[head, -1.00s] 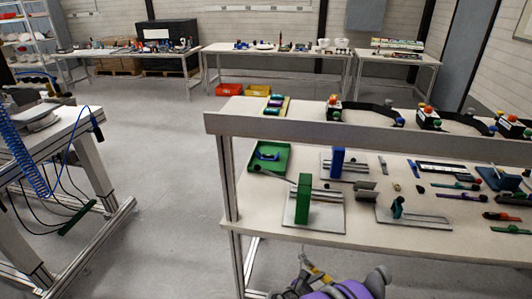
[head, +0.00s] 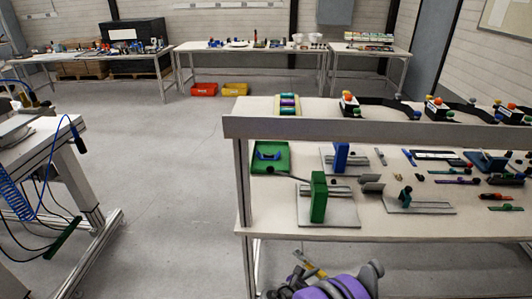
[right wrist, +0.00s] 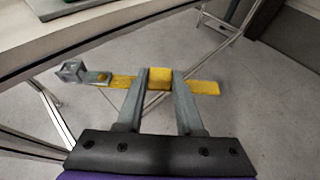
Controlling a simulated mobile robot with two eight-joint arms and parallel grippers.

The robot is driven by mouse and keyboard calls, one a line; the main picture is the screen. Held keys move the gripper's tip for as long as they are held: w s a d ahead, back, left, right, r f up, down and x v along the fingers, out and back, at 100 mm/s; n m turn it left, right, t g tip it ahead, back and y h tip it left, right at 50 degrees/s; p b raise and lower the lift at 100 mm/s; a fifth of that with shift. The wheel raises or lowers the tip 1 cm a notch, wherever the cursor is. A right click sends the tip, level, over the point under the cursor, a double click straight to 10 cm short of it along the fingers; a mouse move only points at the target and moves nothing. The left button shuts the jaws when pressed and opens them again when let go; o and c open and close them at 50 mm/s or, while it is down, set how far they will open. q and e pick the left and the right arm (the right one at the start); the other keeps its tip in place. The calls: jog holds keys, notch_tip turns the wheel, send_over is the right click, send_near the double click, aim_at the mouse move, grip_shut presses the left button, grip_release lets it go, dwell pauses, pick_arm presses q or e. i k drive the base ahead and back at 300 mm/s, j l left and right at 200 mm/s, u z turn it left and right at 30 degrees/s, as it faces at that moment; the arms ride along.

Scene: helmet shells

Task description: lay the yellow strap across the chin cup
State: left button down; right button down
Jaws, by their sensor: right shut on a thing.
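My right gripper (head: 306,266) is low in the head view, in front of the near bench and below its top. It is shut on the yellow strap (head: 316,271). In the right wrist view the strap (right wrist: 203,87) lies crosswise between the fingertips (right wrist: 160,76), sticking out on both sides, with a grey buckle-like piece (right wrist: 82,74) at its left end. The floor shows beneath it. My left gripper is not in view.
The near bench (head: 300,245) has a raised rail (head: 400,134) and a left corner post (head: 241,190). A green block (head: 318,197) and a blue block (head: 341,156) stand on plates there. Another bench (head: 50,150) with blue cables stands left. Floor between is open.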

aim_at(263, 157)
jog(key=j+z, duration=0.35)
jog(key=j, duration=1.15)
jog(key=j+z, duration=0.1)
jog(key=j, duration=0.25)
jog(key=i+j, duration=0.1)
jog(key=j, duration=0.25)
jog(key=i+j, duration=0.5)
jog(key=i, duration=0.25)
jog(key=i+j, duration=0.55)
jog(key=i, duration=0.2)
jog(key=i+j, duration=0.5)
jog(key=i, duration=0.2)
jog(key=i+j, duration=0.55)
jog(key=i, duration=0.2)
jog(key=i+z, duration=0.1)
jog(key=z, duration=0.15)
jog(key=i+z, duration=0.1)
jog(key=z, duration=0.2)
